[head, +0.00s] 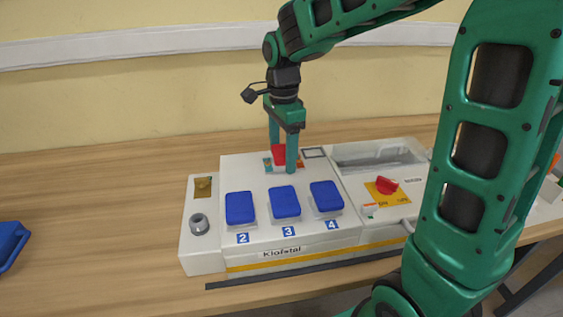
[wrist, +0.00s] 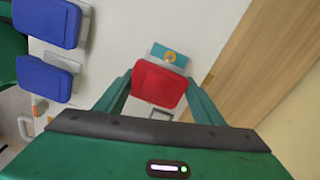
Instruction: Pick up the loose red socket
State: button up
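The red socket (wrist: 158,85) has a flat red lid and sits at the back of the white box's top, beside a teal-and-orange label. It also shows in the head view (head: 280,153), partly hidden by my fingers. My gripper (head: 282,160) points down over it. In the wrist view my gripper's fingers (wrist: 159,82) stand on either side of the red lid, close to its edges. They look spread apart. I cannot tell whether they touch the lid.
The white box (head: 205,253) stands on a wooden table (head: 90,220). Three blue-lidded sockets, marked 2 (head: 240,208), 3 (head: 284,201) and 4 (head: 326,195), line its front. A red knob (head: 387,185) and a clear-lidded bay (head: 375,155) are to the right. A blue tray (head: 10,242) lies far left.

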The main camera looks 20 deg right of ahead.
aim_at(282, 151)
jog(key=c, duration=1.1)
jog(key=shift+r, duration=0.45)
notch_tip(282, 151, up, 4)
jog(key=shift+f, duration=0.2)
jog(key=s+a+r, duration=0.6)
jog(key=s+a, duration=0.1)
jog(key=s, duration=0.1)
jog(key=shift+s+a+r, duration=0.3)
jog(key=shift+s+a, duration=0.05)
